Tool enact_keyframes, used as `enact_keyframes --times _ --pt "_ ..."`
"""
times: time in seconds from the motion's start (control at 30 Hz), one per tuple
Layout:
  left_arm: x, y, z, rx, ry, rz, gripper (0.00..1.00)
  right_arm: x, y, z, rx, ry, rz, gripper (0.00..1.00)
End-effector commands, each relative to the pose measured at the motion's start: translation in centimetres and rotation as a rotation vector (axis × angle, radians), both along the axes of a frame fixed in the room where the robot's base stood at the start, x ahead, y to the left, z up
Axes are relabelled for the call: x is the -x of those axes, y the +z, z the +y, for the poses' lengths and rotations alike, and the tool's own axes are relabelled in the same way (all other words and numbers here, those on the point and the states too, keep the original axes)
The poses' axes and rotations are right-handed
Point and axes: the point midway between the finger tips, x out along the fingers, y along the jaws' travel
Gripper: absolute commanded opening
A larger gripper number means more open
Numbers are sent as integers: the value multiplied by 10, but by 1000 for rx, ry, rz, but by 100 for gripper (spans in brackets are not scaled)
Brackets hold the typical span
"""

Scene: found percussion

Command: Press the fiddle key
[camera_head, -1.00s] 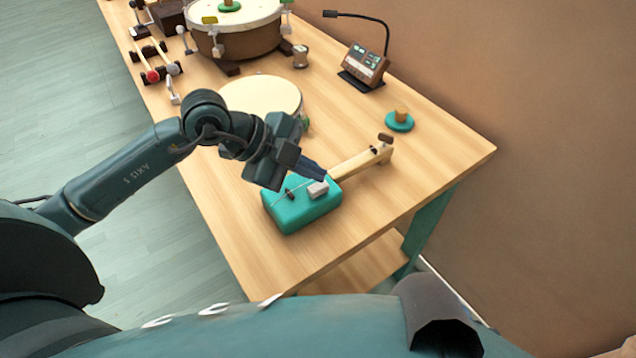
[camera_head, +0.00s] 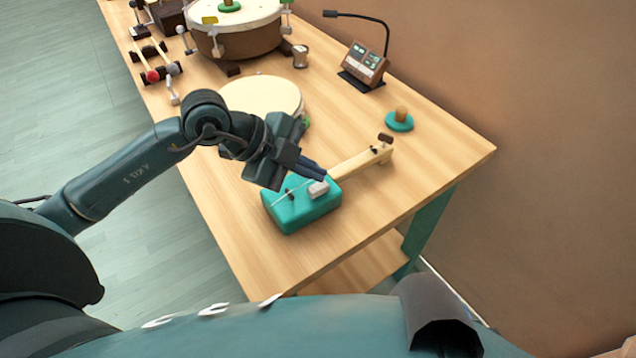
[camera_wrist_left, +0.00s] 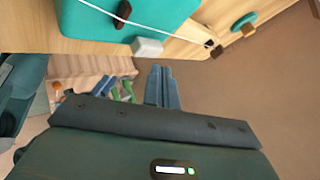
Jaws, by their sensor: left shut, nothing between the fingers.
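The fiddle has a teal box body (camera_head: 300,214), a pale wooden neck (camera_head: 362,165) and a thin string. A small whitish-grey block, which looks like its key (camera_head: 319,188), sits on the body near the neck end. My left gripper (camera_head: 322,175) is shut and empty, its fingertips just beside and above the key. In the left wrist view the shut fingertips (camera_wrist_left: 160,70) are close to the key (camera_wrist_left: 147,48); I cannot tell whether they touch. The teal body (camera_wrist_left: 125,20) fills the top left there. My right gripper is not in view.
A cream drum (camera_head: 262,94) stands behind my left gripper. A teal disc with a wooden knob (camera_head: 400,121) lies past the neck. A control box with a bent lamp (camera_head: 365,66) is at the back. Bare tabletop (camera_head: 425,165) lies right of the fiddle.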

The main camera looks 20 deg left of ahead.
Motion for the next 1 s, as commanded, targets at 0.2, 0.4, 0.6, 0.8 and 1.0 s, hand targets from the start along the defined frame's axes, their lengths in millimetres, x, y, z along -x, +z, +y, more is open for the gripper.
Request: enact_keyframes --times 0.2,0.4,0.6,0.8,1.0 --pt "0 0 0 0 0 0 0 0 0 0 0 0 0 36" --pt "0 -5 0 0 1 1 0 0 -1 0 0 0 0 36" --pt "0 -9 0 1 -1 0 0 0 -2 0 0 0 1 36" --pt "0 -9 0 0 0 0 0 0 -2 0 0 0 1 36" --pt "0 -10 0 0 0 0 0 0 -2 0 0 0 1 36"
